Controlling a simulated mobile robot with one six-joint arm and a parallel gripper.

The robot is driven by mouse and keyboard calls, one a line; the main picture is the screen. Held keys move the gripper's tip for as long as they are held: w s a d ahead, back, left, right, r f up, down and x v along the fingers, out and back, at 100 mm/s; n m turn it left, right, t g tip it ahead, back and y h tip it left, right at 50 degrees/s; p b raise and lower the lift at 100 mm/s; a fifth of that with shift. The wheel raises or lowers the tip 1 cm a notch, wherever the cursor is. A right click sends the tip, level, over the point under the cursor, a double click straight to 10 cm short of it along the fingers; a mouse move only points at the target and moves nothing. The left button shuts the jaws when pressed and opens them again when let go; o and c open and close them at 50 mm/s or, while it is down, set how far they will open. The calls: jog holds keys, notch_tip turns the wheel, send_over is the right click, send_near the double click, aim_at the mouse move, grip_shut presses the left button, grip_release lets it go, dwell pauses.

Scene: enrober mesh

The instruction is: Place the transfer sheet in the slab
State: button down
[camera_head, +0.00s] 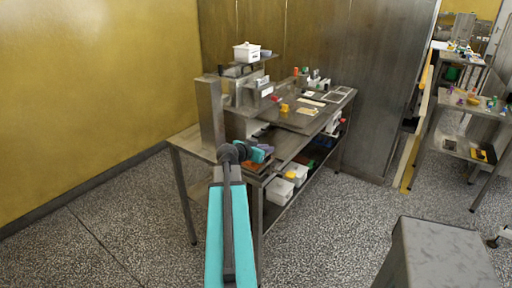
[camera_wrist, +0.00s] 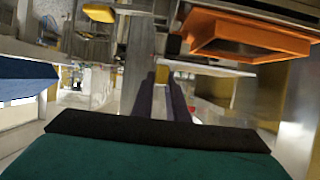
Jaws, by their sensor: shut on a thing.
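My gripper (camera_head: 262,153) is at the near end of the steel bench in the head view, and it is too small there to show what it holds. In the wrist view its two dark fingers (camera_wrist: 162,100) are close together. A thin pale strip (camera_wrist: 210,68), seen nearly edge-on at the fingertips, looks like the transfer sheet in their grip. Most of its face is hidden. Pale flat pieces (camera_head: 313,102) lie on the bench top further back. I cannot tell which piece is the slab.
An orange tray (camera_wrist: 245,38) is close above the strip in the wrist view. A steel column (camera_head: 210,108) and a shelf with a white tub (camera_head: 246,52) stand on the bench's left. White bins (camera_head: 279,190) sit on the lower shelf. A grey block (camera_head: 440,255) stands at front right.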

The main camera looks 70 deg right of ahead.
jog(key=shift+w+d+f+p, duration=0.1)
jog(key=shift+w+d+p, duration=0.3)
jog(key=shift+w, duration=0.45)
jog(key=shift+w+d+f+p, duration=0.1)
jog(key=shift+w+d+p, duration=0.05)
jog(key=shift+w+d, duration=0.65)
jog(key=shift+w+d+f+p, duration=0.1)
jog(key=shift+w+d+p, duration=0.25)
jog(key=shift+w, duration=0.6)
jog(key=shift+w+d, duration=0.1)
jog(key=shift+w+d, duration=0.3)
jog(key=shift+w, duration=0.2)
jog(key=shift+f+p, duration=1)
jog(key=shift+f, duration=0.8)
jog(key=shift+f, duration=0.15)
jog(key=c, duration=1.7)
grip_release()
jog(key=shift+c, duration=0.2)
